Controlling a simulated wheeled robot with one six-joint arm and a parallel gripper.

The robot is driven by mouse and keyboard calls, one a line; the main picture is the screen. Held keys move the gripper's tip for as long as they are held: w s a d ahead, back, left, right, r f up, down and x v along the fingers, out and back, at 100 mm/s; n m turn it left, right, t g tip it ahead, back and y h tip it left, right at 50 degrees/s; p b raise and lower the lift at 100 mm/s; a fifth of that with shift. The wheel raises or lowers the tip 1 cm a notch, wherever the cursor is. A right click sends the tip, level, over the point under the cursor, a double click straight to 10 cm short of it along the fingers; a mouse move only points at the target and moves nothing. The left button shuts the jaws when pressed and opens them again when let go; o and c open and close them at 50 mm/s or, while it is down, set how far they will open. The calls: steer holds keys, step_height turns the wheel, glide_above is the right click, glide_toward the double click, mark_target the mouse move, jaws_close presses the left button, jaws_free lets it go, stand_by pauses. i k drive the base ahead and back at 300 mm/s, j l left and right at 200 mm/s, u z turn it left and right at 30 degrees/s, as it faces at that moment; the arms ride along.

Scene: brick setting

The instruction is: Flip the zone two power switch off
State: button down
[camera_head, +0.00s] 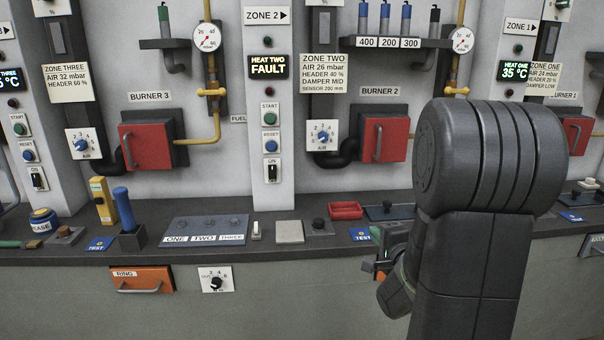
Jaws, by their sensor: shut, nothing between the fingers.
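The zone two power switch (271,173) is a small black toggle on a white plate marked ON. It sits low on the white column with the ZONE 2 sign (267,16), under the green START button (270,120) and the blue RESET button (270,146). Its exact lever position is too small to tell. The column's display (269,66) reads HEAT TWO FAULT. My gripper (378,268) is low at the counter's front edge, to the right of and below the switch, well apart from it. It is shut and empty, and partly hidden by my arm.
The dark counter (330,254) below the column carries a ONE TWO THREE panel (206,229), a white rocker (257,229), a grey block (289,232) and a red tray (345,210). The red burner 2 box (384,139) juts out at right. A similar switch (38,179) is on the left column.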

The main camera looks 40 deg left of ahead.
mark_target(273, 169)
steer(key=j+z, duration=0.1)
steer(key=j, duration=0.6)
steer(key=k+j+z, duration=0.1)
steer(key=j, duration=0.65)
steer(key=k+j+z, duration=0.1)
steer(key=j, duration=0.6)
